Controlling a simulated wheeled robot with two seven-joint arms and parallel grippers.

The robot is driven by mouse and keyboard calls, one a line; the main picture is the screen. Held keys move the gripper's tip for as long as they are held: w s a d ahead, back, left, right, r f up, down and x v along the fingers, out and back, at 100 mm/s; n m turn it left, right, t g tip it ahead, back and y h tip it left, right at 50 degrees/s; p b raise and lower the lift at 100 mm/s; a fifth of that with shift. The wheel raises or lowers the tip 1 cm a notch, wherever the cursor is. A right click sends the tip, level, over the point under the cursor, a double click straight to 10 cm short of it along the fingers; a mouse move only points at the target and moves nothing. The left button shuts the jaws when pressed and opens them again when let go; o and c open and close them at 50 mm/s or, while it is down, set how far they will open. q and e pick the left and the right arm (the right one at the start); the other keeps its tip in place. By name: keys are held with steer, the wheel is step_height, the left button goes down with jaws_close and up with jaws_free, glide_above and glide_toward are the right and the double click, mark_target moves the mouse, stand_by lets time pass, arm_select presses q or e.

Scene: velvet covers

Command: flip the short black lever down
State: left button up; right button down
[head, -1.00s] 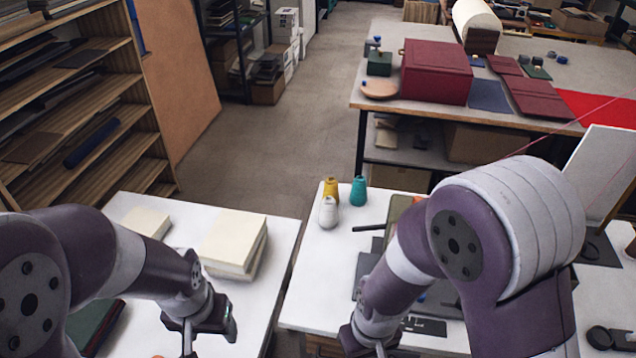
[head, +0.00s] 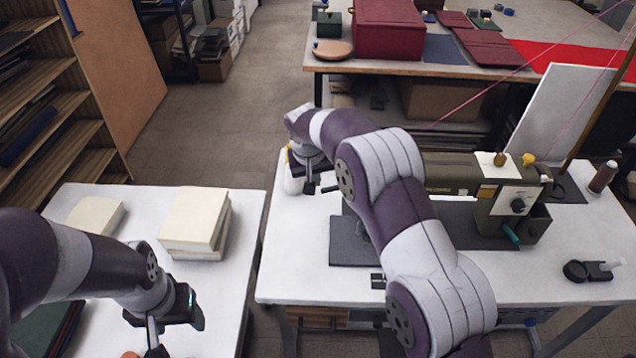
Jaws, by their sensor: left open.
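An olive-green sewing machine (head: 460,178) stands on the white table, with a pale top plate and a dark round knob on its right end. My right arm covers much of its left part. I cannot make out the short black lever; it may be hidden behind that arm. My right gripper (head: 318,186) is at the machine's left, near the pale thread cone (head: 292,178); its opening is unclear. My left gripper (head: 155,345) is open and empty at the lower left, over the left white table and partly cut off by the bottom edge.
A stack of cream blocks (head: 195,222) lies on the left table (head: 238,265). A dark mat (head: 350,242) lies left of the machine. A round black item (head: 576,271), a brown spool (head: 602,177) and a white panel (head: 553,115) are at the right.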

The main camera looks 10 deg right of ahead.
step_height(320, 180, up, 5)
steer(key=w+m, duration=0.2)
steer(key=w, duration=0.1)
steer(key=s+d+p+x, duration=0.1)
steer(key=d+p+x, duration=0.1)
steer(key=x, duration=1.2)
steer(key=shift+d+h+p, duration=0.2)
steer(key=shift+h+p, duration=0.1)
steer(key=shift+p, duration=0.15)
